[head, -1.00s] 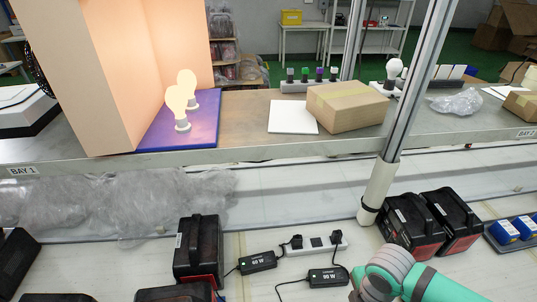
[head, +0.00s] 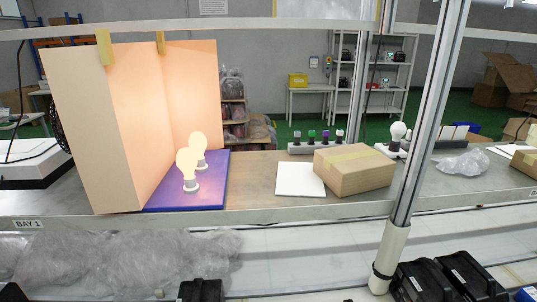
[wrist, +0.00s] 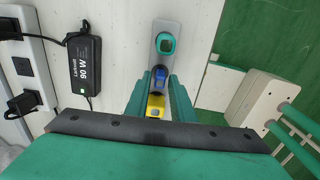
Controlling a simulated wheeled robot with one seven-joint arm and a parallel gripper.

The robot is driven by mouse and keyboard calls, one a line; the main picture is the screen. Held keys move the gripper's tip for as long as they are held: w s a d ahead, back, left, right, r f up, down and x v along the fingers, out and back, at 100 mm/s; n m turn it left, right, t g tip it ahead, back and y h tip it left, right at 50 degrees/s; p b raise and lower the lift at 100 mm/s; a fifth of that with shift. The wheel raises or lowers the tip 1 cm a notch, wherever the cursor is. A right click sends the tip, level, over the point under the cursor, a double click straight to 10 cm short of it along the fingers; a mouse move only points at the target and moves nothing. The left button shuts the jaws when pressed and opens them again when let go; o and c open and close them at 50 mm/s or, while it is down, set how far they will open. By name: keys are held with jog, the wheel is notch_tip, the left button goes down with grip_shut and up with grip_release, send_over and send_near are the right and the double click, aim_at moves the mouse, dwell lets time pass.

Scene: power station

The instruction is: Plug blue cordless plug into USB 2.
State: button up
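In the wrist view my gripper (wrist: 160,80) points down, with its two teal fingers apart. A small blue piece (wrist: 160,76), perhaps the blue cordless plug, shows between the fingertips on a narrow grey strip (wrist: 165,27). I cannot tell whether the fingers touch it. A teal piece (wrist: 165,44) sits above it on the strip and a yellow piece (wrist: 155,106) below it. In the head view a strip with several coloured plugs (head: 315,145) stands on the bench behind the cardboard box. No USB 2 label is readable. My gripper is outside the head view.
A white power strip (wrist: 38,70) and a 90 W adapter (wrist: 84,68) with cables lie left of my gripper. A pale box (wrist: 255,100) stands right. The head view shows two lit bulbs (head: 190,168), a cardboard box (head: 352,172) and a metal post (head: 425,120).

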jog(key=shift+c, duration=0.6)
grip_shut()
jog(key=shift+r, duration=0.15)
jog(key=shift+r, duration=2.85)
